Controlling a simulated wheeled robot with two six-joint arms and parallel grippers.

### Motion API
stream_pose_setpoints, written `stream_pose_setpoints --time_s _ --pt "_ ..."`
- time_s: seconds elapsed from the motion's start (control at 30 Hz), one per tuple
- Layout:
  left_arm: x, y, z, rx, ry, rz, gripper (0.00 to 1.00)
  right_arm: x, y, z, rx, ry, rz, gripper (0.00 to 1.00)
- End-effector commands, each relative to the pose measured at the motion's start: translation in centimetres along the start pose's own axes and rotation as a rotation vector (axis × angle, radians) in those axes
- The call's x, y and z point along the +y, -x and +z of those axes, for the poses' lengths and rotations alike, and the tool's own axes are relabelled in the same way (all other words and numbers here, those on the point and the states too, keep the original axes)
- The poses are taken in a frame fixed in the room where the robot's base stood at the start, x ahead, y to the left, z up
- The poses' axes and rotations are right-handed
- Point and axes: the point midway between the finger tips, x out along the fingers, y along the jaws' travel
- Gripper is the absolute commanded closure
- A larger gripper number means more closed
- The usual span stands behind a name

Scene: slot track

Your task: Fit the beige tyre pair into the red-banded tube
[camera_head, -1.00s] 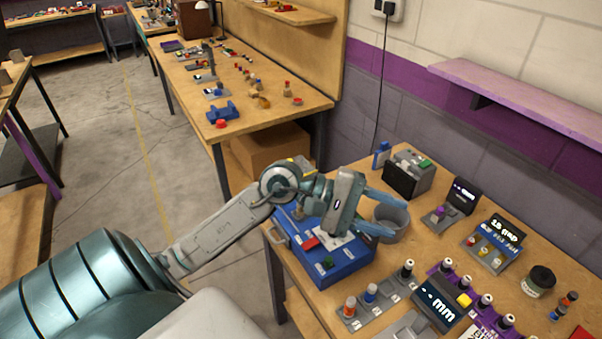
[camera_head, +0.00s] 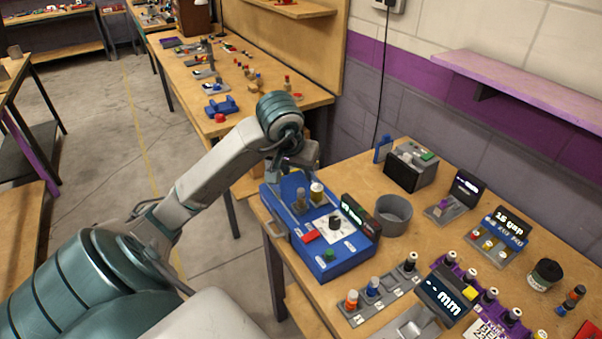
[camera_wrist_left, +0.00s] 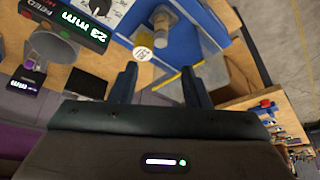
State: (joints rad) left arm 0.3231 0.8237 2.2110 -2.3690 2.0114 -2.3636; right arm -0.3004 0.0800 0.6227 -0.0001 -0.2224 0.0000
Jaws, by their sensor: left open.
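My left gripper (camera_head: 287,178) is above the back left of the blue box (camera_head: 346,266). In the left wrist view its two fingers (camera_wrist_left: 158,78) are apart with nothing gripped. A cream-topped piece (camera_head: 317,191), perhaps the beige tyre pair, stands on the box close to the gripper. Beside it stands a grey-beige post (camera_head: 300,203). In the left wrist view a pale round top (camera_wrist_left: 142,53) shows near the fingers, and a grey-beige cylinder (camera_wrist_left: 163,20) lies further up. A tube with an orange-red band (camera_head: 351,300) stands in the front grey rack; I cannot tell if it is the named tube. My right gripper is out of view.
A display (camera_head: 360,215) stands on the box's right side. A grey cup (camera_head: 393,214) is just behind it. A purple rack (camera_head: 470,275) and a dark jar (camera_head: 545,272) stand to the right. Bare table lies between the cup and the racks.

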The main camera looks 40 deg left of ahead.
Motion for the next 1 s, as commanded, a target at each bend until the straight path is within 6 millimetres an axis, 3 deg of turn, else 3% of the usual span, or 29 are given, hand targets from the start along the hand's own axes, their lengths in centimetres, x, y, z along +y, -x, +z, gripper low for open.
stream_pose_setpoints --time_s 0.03,0.37,0.67,1.0 --pt "0.0 -1.3 0.2 0.000 0.002 0.001 0.57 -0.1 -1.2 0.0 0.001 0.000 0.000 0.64" --pt "0.0 -2.9 0.4 0.000 0.001 0.001 0.57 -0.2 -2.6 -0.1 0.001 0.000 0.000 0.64" --pt "0.0 -6.5 1.2 -0.003 0.002 0.003 0.57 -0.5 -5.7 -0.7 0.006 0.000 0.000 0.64" --pt "0.0 -7.2 1.0 -0.001 0.001 0.000 0.57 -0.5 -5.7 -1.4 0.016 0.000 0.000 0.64"
